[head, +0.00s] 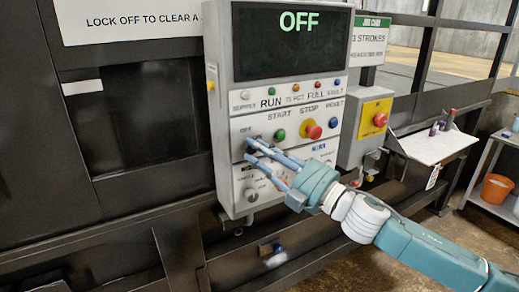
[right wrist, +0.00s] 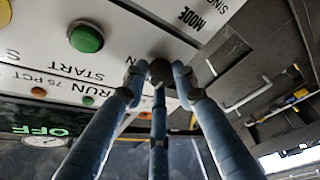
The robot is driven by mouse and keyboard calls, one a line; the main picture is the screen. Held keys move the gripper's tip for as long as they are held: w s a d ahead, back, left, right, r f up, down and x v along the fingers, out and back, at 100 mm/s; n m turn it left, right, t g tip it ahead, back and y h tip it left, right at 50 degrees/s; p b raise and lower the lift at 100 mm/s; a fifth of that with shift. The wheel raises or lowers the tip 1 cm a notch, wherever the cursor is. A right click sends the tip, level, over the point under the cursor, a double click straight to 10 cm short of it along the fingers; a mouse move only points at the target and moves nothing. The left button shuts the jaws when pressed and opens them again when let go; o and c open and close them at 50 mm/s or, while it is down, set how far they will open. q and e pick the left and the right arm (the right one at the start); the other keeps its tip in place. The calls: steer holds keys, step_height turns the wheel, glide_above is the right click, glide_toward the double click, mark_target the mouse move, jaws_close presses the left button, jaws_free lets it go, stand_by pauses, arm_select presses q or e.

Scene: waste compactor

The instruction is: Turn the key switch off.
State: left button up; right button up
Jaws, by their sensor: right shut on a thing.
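The control panel (head: 240,110) is a light grey box with a dark display reading OFF in green. The key switch (right wrist: 160,70) shows in the right wrist view as a dark round piece between my fingertips, beside the green START button (right wrist: 86,37). My right gripper (head: 254,150) reaches in from the right in the head view. Its fingers are closed on the key switch at the panel's left side, below an OFF label. The fingers hide most of the switch, so its turn angle is unclear. My left gripper is not in view.
The red STOP button (head: 313,131) sits right of the green START button. A mode knob (head: 251,195) is lower on the panel.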

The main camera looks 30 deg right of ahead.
steer(key=shift+a+f, duration=0.1)
steer(key=shift+f, duration=0.25)
steer(key=o, duration=1.1)
steer(key=shift+o, duration=0.2)
steer(key=shift+r, duration=0.15)
steer(key=v, duration=1.2)
